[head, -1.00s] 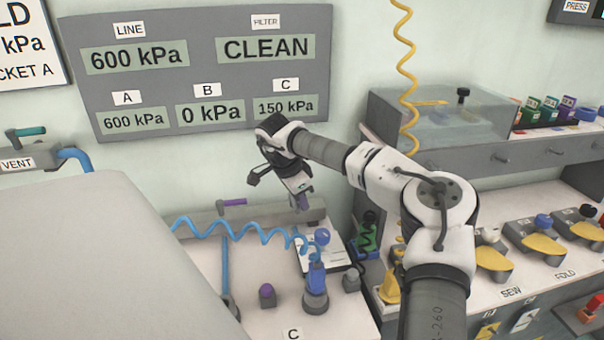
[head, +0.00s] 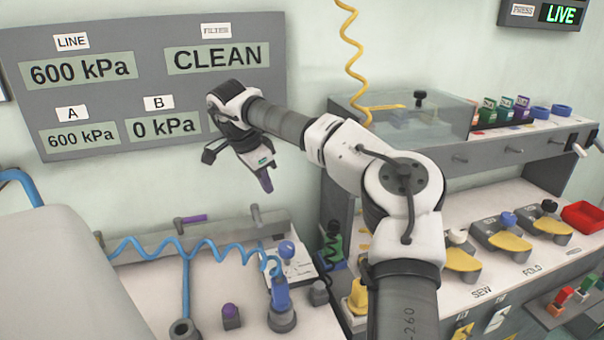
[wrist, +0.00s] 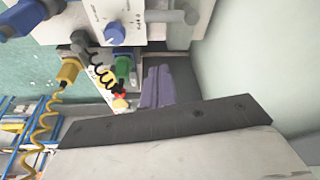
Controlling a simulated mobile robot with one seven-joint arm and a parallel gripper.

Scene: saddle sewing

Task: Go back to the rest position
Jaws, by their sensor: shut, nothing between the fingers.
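My gripper (head: 265,182) hangs in the air in front of the wall, below the grey pressure panel (head: 150,142). It points down and to the right, is shut and holds nothing.
A blue coiled hose (head: 190,255) runs to a blue fitting (head: 281,298) on the bench. A yellow coiled hose (head: 352,60) hangs at the back. A shelf unit (head: 500,150) with yellow pedals (head: 510,241) stands at right. A rounded grey body (head: 60,270) fills the lower left.

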